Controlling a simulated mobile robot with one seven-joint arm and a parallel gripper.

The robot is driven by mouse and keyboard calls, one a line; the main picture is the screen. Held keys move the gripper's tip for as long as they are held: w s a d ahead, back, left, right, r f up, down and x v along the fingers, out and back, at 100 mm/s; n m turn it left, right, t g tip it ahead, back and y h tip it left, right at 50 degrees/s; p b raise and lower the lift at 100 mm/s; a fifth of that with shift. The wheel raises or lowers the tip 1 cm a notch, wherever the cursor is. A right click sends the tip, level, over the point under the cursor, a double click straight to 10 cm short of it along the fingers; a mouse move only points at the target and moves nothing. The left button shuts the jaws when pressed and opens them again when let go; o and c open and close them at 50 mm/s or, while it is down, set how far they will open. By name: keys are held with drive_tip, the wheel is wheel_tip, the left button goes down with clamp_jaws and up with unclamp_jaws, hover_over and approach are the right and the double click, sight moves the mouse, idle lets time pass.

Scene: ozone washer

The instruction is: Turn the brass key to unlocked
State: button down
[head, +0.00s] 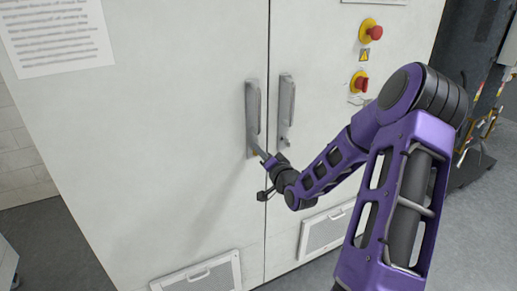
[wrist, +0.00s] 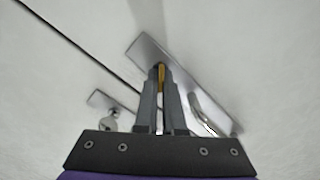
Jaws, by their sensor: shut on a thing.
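The brass key (wrist: 162,76) is a small golden piece at the end of the left door's metal handle plate (head: 251,140). My gripper (wrist: 160,72) is shut on the key, its two grey fingers on either side of it. In the head view my gripper (head: 260,152) reaches the bottom of the left handle plate from the lower right. The plate also shows tilted in the wrist view (wrist: 150,52). The fingers hide most of the key, so I cannot tell its turn angle or any lock markings.
The right door has a matching handle (head: 286,105) close by, across the door seam. Vent grilles (head: 200,276) are low on the doors. A printed sheet (head: 55,35) hangs at the upper left.

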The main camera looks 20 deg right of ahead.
drive_tip(key=m, duration=0.3)
drive_tip(key=shift+d+m+p, duration=0.1)
drive_tip(key=shift+m+p, duration=0.2)
drive_tip(key=shift+m, duration=0.1)
drive_tip(key=shift+f+m, duration=0.15)
drive_tip(key=shift+m, duration=1.75)
drive_tip(key=c, duration=1)
unclamp_jaws()
drive_tip(key=shift+s+f, duration=0.1)
drive_tip(key=shift+s, duration=0.05)
